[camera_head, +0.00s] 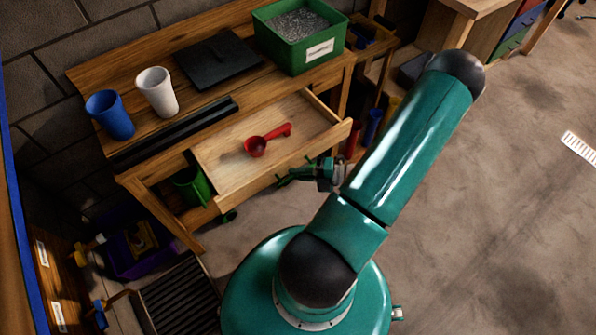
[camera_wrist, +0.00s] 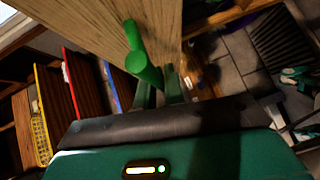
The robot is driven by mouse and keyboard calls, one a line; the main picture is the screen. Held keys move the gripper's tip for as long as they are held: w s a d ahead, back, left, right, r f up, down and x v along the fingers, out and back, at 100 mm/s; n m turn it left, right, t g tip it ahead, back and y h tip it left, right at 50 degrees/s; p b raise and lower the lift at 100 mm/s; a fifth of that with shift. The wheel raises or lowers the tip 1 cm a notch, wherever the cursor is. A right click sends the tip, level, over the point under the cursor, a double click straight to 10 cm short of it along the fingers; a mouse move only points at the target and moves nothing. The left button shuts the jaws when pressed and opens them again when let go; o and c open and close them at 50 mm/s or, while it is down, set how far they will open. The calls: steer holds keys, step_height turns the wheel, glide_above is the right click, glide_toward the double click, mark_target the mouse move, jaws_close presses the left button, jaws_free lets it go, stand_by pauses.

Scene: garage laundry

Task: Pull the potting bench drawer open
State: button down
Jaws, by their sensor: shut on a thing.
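The potting bench drawer (camera_head: 232,184) stands pulled out from the wooden bench, with its inside showing. A red scoop (camera_head: 256,147) lies in it. My gripper (camera_head: 300,172) is at the middle of the drawer's front, shut on the green handle (camera_wrist: 143,68). In the wrist view the handle stands out from the wooden drawer front (camera_wrist: 95,25), and my dark green fingers (camera_wrist: 158,97) are at it. The exact contact is partly hidden by the handle and my wrist.
On the bench top (camera_head: 140,65) stand a blue cup (camera_head: 110,115), a white cup (camera_head: 157,92), a dark flat tray (camera_head: 217,60) and a green bin (camera_head: 297,38) of grey granules. A purple crate (camera_head: 135,255) is on the floor at left. Open floor (camera_head: 490,210) lies right.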

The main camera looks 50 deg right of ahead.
steer(key=c, duration=1.5)
jaws_free()
steer(key=shift+s+d, duration=0.1)
steer(key=v, duration=1.3)
steer(key=shift+s, duration=0.25)
steer(key=shift+w+d+r, duration=0.1)
steer(key=shift+r, duration=0.1)
steer(key=w+a+r+n+g, duration=0.75)
steer(key=r+n, duration=0.25)
steer(key=n, duration=0.3)
steer(key=w+a+r+n+g, duration=0.6)
steer(key=w+r+n, duration=0.25)
steer(key=n, duration=0.45)
steer(key=a+r+n+t+h, duration=0.4)
steer(key=a+r+n+h, duration=0.4)
steer(key=a+r+n, duration=0.9)
steer(key=a+n, duration=0.1)
steer(key=n, duration=0.5)
steer(key=shift+a+n+t, duration=0.2)
steer(key=shift+n+t, duration=0.15)
steer(key=shift+n, duration=0.05)
